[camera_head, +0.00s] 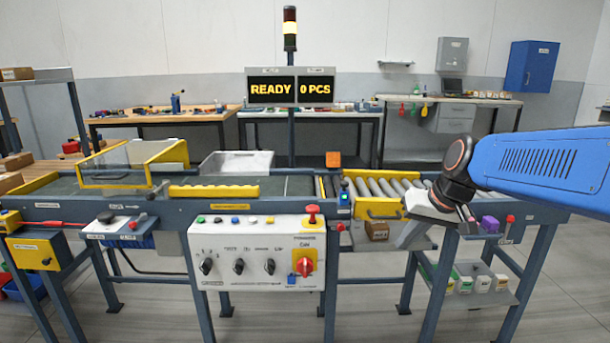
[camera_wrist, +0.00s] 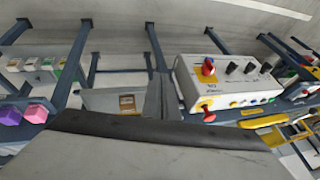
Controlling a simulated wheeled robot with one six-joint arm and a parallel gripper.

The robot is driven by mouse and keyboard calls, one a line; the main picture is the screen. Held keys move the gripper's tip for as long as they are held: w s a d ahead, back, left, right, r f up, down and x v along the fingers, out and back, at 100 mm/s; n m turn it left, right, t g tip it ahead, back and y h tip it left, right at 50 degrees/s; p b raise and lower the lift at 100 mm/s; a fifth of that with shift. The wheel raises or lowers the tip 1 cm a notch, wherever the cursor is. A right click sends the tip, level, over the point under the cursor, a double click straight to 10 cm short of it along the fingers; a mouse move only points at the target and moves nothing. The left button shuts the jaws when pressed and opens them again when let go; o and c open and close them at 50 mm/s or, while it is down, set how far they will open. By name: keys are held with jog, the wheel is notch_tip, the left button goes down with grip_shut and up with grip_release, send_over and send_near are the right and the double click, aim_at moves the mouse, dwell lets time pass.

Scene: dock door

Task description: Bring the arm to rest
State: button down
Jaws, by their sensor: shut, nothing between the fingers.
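My blue arm (camera_head: 545,165) reaches in from the right edge of the head view, roughly level, with its dark wrist joint bent downward. My gripper (camera_head: 405,243) hangs from it over the front right of the conveyor bench, fingers pointing down and left. In the wrist view the closed fingers of my gripper (camera_wrist: 162,78) stand up behind its broad grey body, with nothing held. They appear close to a pale bin holding a brown box (camera_wrist: 127,103); whether they touch it cannot be told.
The control panel (camera_head: 225,252) with a red knob stands left of my gripper. Rollers (camera_head: 375,186) lie behind it. A purple block (camera_head: 490,224) is to its right, above a shelf (camera_head: 478,297) of small boxes. The display (camera_head: 290,87) reads READY, 0 PCS.

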jog(key=s+d+f+h, duration=0.1)
jog(key=s+f, duration=0.3)
jog(key=s, duration=0.7)
jog(key=s+d+f+h, duration=0.1)
jog(key=s+d+f, duration=0.2)
jog(key=s, duration=0.9)
jog(key=shift+d+f+h, duration=0.25)
jog(key=shift+f+h, duration=0.15)
jog(key=shift+f, duration=0.55)
jog(key=c, duration=2.5)
grip_release()
